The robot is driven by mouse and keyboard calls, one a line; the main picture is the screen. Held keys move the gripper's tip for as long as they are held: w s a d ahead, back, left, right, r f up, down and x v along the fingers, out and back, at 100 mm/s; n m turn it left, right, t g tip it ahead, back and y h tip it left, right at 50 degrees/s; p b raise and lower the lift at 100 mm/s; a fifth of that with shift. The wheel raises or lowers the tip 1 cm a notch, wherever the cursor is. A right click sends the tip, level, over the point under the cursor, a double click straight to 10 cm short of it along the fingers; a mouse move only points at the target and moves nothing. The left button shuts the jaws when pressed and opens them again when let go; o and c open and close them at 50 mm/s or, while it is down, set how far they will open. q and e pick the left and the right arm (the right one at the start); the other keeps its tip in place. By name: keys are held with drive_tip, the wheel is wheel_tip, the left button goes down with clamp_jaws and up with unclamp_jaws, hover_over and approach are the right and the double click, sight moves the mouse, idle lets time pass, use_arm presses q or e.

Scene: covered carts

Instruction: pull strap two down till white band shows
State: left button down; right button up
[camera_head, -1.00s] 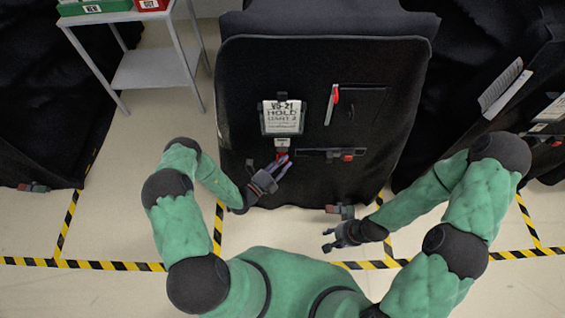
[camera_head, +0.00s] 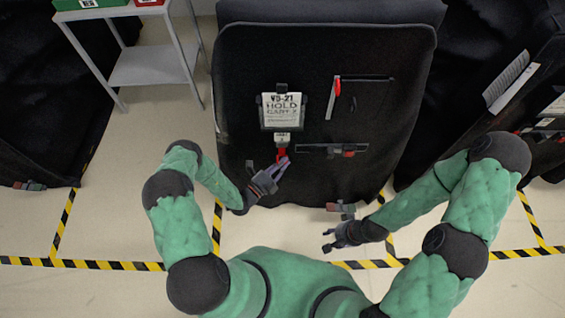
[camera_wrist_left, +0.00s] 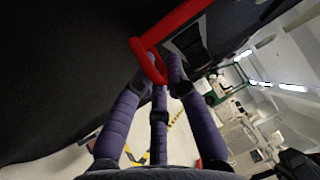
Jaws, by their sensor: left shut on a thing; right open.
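A black covered cart (camera_head: 240,95) stands in front of me. A red strap loop (camera_head: 282,152) hangs under this label. My left gripper (camera_head: 284,164) is shut on the loop's lower end. In the left wrist view the red loop (camera_wrist_left: 175,33) runs between my purple fingers (camera_wrist_left: 160,80), with only red visible on it. The fingers hide part of the loop. My right gripper (camera_head: 327,240) is open and empty, low in front of the cart.
A horizontal dark bar with a red piece (camera_head: 349,151) is right of the loop. A red-topped white strip (camera_head: 331,100) is above it. A grey shelf (camera_head: 150,66) stands at left. More covered carts flank both sides. Striped tape (camera_head: 110,265) marks the floor.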

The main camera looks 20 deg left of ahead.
use_arm(q)
wheel_tip(320, 180, down, 7)
drive_tip(key=b, duration=0.4)
drive_tip(key=shift+r, duration=0.15)
drive_tip(key=shift+s, duration=0.1)
drive_tip(key=c, duration=1.4)
unclamp_jaws()
drive_tip(key=shift+o, duration=0.2)
drive_tip(key=v, duration=1.2)
drive_tip(key=shift+d+r, duration=0.1)
